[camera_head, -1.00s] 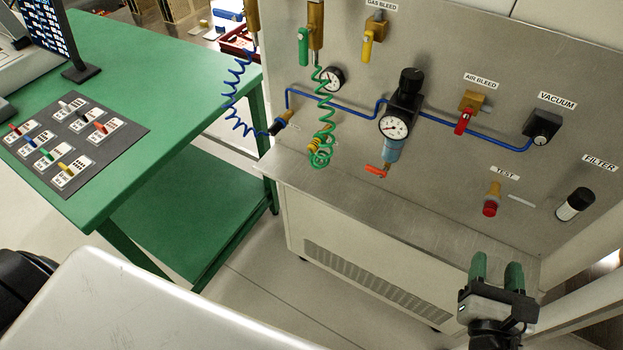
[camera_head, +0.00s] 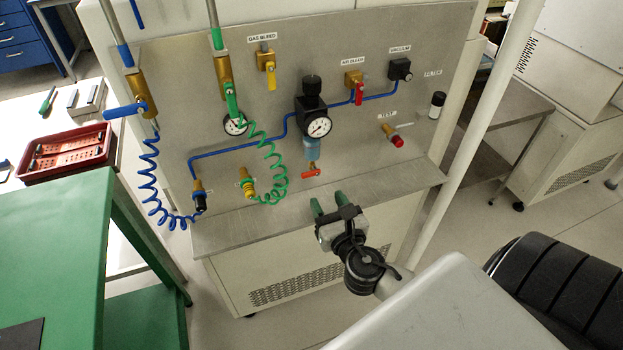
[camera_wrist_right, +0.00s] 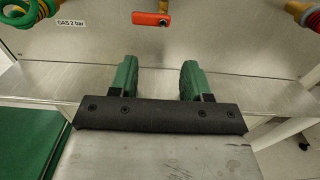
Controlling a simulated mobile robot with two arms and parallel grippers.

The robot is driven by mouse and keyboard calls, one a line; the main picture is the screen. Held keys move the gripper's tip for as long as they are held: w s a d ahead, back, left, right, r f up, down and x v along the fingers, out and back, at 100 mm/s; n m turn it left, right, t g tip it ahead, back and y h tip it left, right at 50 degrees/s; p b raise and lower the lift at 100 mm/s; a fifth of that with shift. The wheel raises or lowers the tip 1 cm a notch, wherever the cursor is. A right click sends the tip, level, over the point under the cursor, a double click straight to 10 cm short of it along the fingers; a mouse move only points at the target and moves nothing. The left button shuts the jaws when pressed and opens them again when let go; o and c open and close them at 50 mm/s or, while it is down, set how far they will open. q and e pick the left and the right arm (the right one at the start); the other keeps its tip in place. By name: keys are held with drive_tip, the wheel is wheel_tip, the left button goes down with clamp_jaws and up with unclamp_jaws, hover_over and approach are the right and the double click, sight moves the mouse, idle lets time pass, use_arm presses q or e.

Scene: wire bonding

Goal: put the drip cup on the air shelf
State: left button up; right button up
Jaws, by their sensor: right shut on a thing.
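The air shelf (camera_head: 400,188) is a bare metal ledge along the foot of the upright gas panel; it also fills the middle of the right wrist view (camera_wrist_right: 60,85). My right gripper (camera_head: 328,205) is in front of the shelf's middle, its green fingers pointing at the panel. In the right wrist view the two fingers (camera_wrist_right: 158,75) are apart and overlap the shelf. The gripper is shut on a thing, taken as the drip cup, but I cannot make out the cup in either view. My left gripper is not in view.
Above the shelf are a regulator with gauge (camera_head: 317,127), an orange-handled drain (camera_head: 311,173), a green coiled hose (camera_head: 270,160) and a blue coiled hose (camera_head: 150,185). A green table (camera_head: 60,240) stands at left, a pale post (camera_head: 480,130) at right. The shelf's visible top looks clear.

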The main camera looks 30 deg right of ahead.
drive_tip(key=x, duration=0.9)
drive_tip(key=shift+w+p, duration=0.35)
drive_tip(key=shift+p, duration=0.05)
drive_tip(key=shift+w+d, duration=0.1)
drive_tip(key=shift+w, duration=0.2)
drive_tip(key=shift+f+b, duration=0.6)
drive_tip(key=shift+f, duration=1.2)
drive_tip(key=shift+f, duration=0.1)
drive_tip(key=o, duration=1)
drive_tip(key=shift+c, duration=0.2)
